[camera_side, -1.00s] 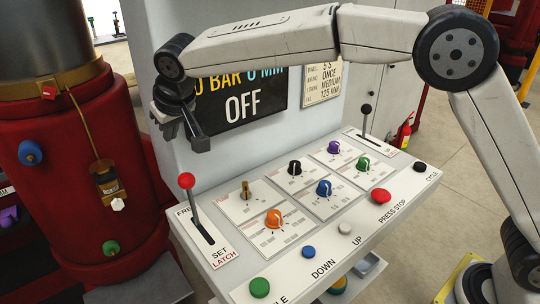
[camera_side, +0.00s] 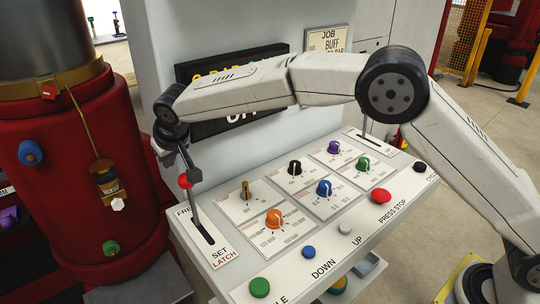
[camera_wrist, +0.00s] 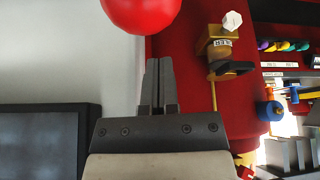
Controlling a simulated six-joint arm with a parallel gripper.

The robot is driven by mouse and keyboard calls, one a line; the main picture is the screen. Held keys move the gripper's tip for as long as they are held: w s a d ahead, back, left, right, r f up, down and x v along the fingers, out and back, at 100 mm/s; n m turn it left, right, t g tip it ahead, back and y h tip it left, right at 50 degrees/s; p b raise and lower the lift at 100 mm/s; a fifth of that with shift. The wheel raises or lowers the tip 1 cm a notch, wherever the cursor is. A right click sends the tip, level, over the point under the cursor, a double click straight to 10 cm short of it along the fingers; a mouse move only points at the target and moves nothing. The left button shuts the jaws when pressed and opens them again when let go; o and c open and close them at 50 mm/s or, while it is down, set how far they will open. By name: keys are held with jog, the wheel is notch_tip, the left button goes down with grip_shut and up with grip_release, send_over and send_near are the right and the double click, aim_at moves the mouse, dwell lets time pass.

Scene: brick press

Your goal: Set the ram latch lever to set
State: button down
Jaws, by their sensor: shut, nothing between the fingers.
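The ram latch lever is at the left end of the control panel (camera_side: 330,228), with a red ball knob (camera_side: 185,181) on a thin metal shaft (camera_side: 196,215). It rises from a dark slot (camera_side: 203,232) in a plate lettered FRE..., SET and LATCH, and leans toward the FRE... end, away from SET. My gripper (camera_side: 193,177) is shut and empty, right beside the knob in the side view; whether they touch I cannot tell. In the wrist view the shut fingers (camera_wrist: 159,68) point toward the red knob (camera_wrist: 141,12), which is cut off at the top edge.
Orange (camera_side: 274,219), blue (camera_side: 324,188) and other dials sit right of the lever. Push buttons, including a green one (camera_side: 260,288) and a red one (camera_side: 381,196), line the front edge. A dark display (camera_side: 222,125) stands behind; a red cylinder (camera_side: 75,180) stands left.

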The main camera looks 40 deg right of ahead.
aim_at(192, 199)
jog(key=shift+s+d+f, duration=0.1)
jog(key=shift+s+d, duration=0.05)
jog(key=shift+s, duration=0.8)
jog(key=shift+s+d, duration=0.1)
jog(key=shift+s, duration=0.8)
jog(key=shift+s, duration=0.2)
